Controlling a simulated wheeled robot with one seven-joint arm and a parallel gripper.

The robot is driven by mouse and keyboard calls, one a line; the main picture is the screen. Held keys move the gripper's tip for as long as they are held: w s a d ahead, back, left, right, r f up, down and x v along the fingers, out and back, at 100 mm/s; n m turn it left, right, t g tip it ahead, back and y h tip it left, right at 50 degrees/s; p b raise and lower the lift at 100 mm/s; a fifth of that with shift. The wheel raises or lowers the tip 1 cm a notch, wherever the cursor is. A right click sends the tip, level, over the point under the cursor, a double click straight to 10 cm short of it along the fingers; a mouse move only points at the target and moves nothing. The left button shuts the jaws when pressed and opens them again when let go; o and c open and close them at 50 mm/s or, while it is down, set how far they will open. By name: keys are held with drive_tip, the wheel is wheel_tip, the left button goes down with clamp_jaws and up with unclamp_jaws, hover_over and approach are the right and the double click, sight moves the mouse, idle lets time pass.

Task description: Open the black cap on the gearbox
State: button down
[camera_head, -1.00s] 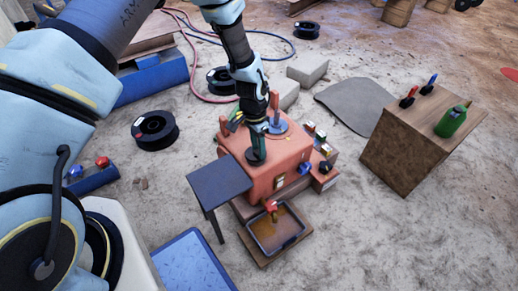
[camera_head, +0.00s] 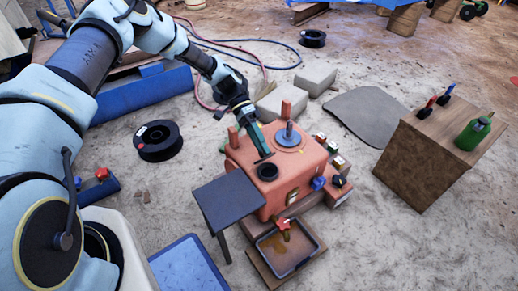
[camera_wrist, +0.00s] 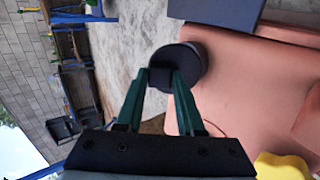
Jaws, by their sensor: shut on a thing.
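The gearbox (camera_head: 297,165) is a salmon-red block in the middle of the head view, and fills the right side of the wrist view (camera_wrist: 260,95). A round black collar (camera_head: 267,171) sits on its top near the front left. The black cap (camera_head: 264,158) shows as a thin dark edge, tilted up just above the collar. I cannot tell whether it still touches the collar. In the wrist view the cap is a dark disc (camera_wrist: 190,62) with a tab between the green fingers. My gripper (camera_head: 260,152) leans over the gearbox, shut on the cap.
A small dark table (camera_head: 226,200) stands left of the gearbox. A tray (camera_head: 288,252) lies in front. A wooden box (camera_head: 430,165) with a green bottle (camera_head: 473,133) stands right. The ground between is clear.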

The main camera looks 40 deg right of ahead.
drive_tip(key=shift+w+f+g+b, duration=0.15)
drive_tip(key=shift+w+g+b, duration=0.4)
drive_tip(key=shift+g+b, duration=0.35)
drive_tip(key=c, duration=0.5)
unclamp_jaws()
drive_tip(key=v, duration=1.1)
